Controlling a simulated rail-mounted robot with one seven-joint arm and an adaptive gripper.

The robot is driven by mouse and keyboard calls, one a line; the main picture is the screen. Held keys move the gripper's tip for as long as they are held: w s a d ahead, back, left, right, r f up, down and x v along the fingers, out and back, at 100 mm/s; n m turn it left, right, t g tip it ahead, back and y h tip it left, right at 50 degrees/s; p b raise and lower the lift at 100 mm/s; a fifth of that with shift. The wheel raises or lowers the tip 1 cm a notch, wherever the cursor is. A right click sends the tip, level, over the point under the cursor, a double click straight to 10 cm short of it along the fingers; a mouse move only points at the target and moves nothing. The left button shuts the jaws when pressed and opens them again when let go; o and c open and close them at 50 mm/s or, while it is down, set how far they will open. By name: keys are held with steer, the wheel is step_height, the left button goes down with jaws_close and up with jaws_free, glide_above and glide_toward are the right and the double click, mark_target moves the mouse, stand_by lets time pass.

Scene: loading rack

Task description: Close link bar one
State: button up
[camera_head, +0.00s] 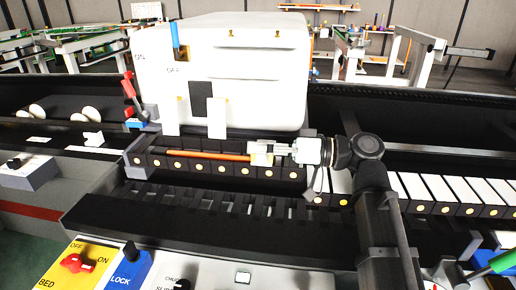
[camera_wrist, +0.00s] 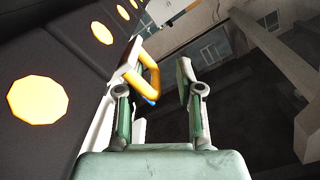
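A long orange bar (camera_head: 208,155), probably link bar one, lies along a row of black blocks with yellow dots in the head view. My gripper (camera_head: 258,154) is at the bar's right end, with a small yellow part beside its fingertips. In the wrist view my gripper (camera_wrist: 163,72) is open. A yellow loop-shaped handle (camera_wrist: 153,76) reaches between its fingers, close to the left finger, with a gap to the right finger. I cannot tell whether the left finger touches it.
A large white machine housing (camera_head: 222,70) stands behind the bar. A red lever (camera_head: 129,88) is at its left. White-topped blocks (camera_head: 440,190) continue the row at the right. A panel with a red BED knob (camera_head: 76,263) is in front. Black blocks with yellow dots (camera_wrist: 38,101) are close on the left in the wrist view.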

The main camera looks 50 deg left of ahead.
steer(key=shift+f, duration=0.1)
steer(key=shift+w, duration=0.15)
steer(key=shift+w+d, duration=0.2)
steer(key=v, duration=1.1)
steer(key=shift+d, duration=0.2)
